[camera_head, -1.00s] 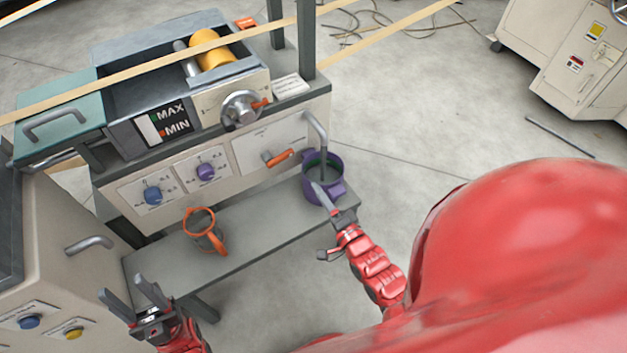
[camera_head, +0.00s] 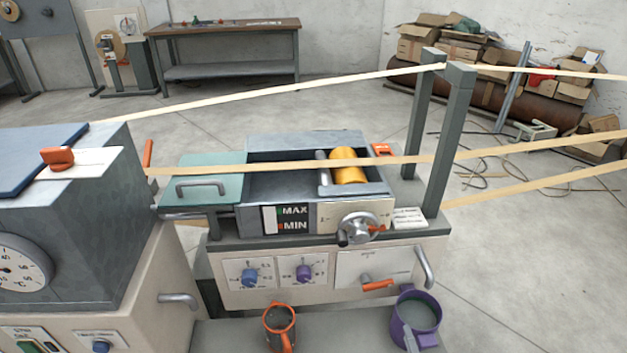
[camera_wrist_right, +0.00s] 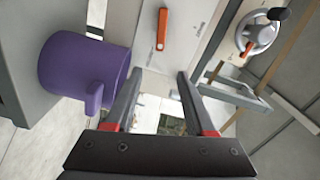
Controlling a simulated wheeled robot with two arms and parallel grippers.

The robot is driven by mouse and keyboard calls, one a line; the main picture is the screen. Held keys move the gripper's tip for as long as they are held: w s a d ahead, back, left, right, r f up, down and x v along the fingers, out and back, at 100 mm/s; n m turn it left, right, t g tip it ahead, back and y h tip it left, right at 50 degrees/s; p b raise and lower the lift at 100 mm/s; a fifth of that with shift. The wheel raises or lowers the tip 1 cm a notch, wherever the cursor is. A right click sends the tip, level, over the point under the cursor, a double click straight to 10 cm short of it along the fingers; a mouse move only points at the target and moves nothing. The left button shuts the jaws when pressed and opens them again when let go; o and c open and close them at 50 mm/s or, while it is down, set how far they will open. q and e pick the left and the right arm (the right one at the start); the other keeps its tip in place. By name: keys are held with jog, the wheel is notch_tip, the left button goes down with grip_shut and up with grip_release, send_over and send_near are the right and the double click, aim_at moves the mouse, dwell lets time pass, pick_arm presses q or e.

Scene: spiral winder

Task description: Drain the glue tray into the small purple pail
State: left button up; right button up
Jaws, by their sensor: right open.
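The small purple pail (camera_head: 424,338) stands upright on the shelf below the drain pipe (camera_head: 427,268). Its inside looks grey-green; I cannot tell if that is liquid. The glue tray (camera_head: 345,193) sits above, with a MAX/MIN gauge (camera_head: 288,218) and a yellow roller (camera_head: 347,165). An orange-handled lever (camera_head: 378,285) is on the front panel. In the right wrist view my right gripper (camera_wrist_right: 160,76) is open and empty, beside the pail (camera_wrist_right: 82,62), whose handle (camera_wrist_right: 96,98) is near one finger. My left gripper is out of view.
An orange-handled container (camera_head: 280,325) stands on the shelf (camera_head: 345,333) left of the pail. A handwheel (camera_head: 356,229) juts from the tray front. Tan strips (camera_head: 400,163) stretch across above the tray. A grey machine (camera_head: 90,230) stands close on the left.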

dwell(0.4)
jog(key=m+h+p, duration=0.1)
jog(key=m+h, duration=0.4)
jog(key=h, duration=0.2)
send_near(386, 286)
jog(key=x, duration=1.1)
grip_shut()
dwell(1.2)
